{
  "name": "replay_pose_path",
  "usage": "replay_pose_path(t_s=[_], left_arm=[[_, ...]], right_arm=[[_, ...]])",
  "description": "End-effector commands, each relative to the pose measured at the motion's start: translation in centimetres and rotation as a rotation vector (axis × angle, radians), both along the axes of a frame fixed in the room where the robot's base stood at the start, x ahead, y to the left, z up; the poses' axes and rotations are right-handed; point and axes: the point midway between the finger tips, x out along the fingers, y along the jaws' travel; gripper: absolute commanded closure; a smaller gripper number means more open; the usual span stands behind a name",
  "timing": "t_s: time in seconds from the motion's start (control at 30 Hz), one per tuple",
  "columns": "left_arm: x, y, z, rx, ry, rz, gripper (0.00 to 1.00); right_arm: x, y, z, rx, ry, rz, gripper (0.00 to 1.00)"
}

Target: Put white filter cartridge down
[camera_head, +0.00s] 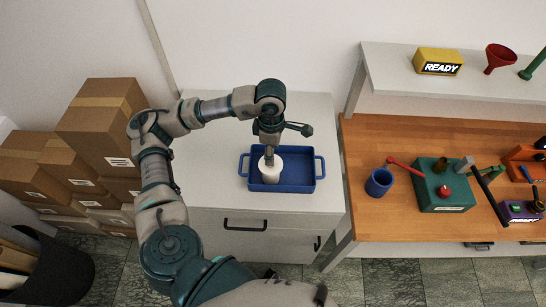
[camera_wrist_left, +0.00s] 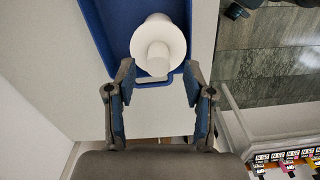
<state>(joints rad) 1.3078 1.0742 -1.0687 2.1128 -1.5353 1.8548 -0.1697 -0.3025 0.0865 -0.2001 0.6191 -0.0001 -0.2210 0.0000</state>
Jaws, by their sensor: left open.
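The white filter cartridge (camera_head: 270,169) stands upright in the left part of the blue tray (camera_head: 304,163), which lies on the white cabinet top. My left gripper (camera_head: 269,157) is just above the cartridge in the head view. In the left wrist view my left gripper (camera_wrist_left: 158,90) is open, with its two fingers wide apart. The cartridge (camera_wrist_left: 158,45) shows there beyond the fingertips, with clear space between it and each finger, and the blue tray (camera_wrist_left: 108,25) is around it. My right gripper is in neither view.
A wooden bench on the right holds a blue cup (camera_head: 379,182), a green press (camera_head: 441,188) with a red lever and other tools. A shelf above it carries a yellow READY sign (camera_head: 437,62) and a red funnel (camera_head: 499,58). Cardboard boxes (camera_head: 97,130) are stacked at the left.

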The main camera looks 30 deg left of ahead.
Motion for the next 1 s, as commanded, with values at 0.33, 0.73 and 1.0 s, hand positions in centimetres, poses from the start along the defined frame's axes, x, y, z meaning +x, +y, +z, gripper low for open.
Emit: replay_pose_path(t_s=[0.33, 0.73, 1.0], left_arm=[[0.1, -0.1, 7.3, 0.002, -0.004, -0.001, 0.47], [0.0, 0.0, 8.4, 0.0, 0.0, -0.001, 0.47], [0.0, 0.0, 8.4, 0.0, 0.0, -0.001, 0.47]], right_arm=[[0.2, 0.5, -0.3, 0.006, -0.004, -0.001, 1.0], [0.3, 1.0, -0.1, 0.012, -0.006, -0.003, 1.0], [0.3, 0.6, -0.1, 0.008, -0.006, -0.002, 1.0]])
